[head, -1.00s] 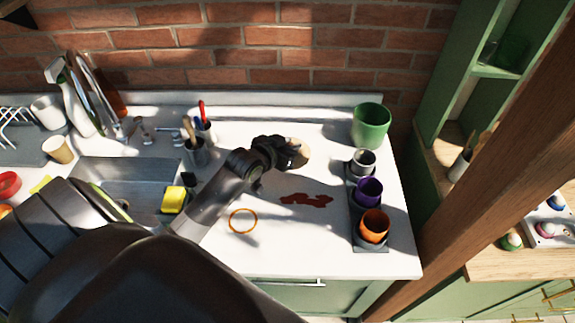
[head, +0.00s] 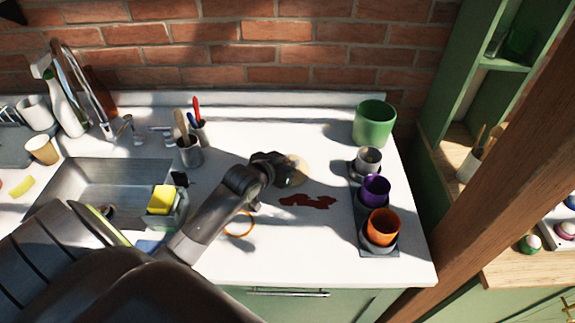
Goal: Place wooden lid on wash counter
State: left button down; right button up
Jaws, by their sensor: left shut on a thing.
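The wooden lid (head: 299,170) is a small pale tan disc, partly hidden behind the jaws of my left gripper (head: 285,172). The gripper is shut on it, over the white wash counter (head: 270,130). I cannot tell whether the lid touches the counter or is held just above it. My right gripper is not in view.
A dark red stain (head: 307,201) lies just in front of the gripper. A dark tray (head: 392,251) with grey, purple and orange cups stands on the right, with a green pot (head: 374,123) behind. An orange ring (head: 239,224) lies near the forearm. The back middle counter is clear.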

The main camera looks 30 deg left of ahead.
pick_arm(q)
jog(key=shift+f, duration=0.1)
jog(key=c, duration=1.2)
grip_release()
jog(key=shift+c, duration=0.2)
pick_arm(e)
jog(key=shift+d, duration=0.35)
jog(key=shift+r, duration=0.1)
pick_arm(q)
jog(key=shift+s+r, duration=0.15)
jog(key=shift+r, duration=0.05)
jog(key=v, duration=1.1)
jog(key=shift+s+r, duration=0.15)
jog(key=shift+s, duration=0.2)
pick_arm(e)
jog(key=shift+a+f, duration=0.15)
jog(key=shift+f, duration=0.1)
pick_arm(q)
jog(key=shift+a, duration=0.1)
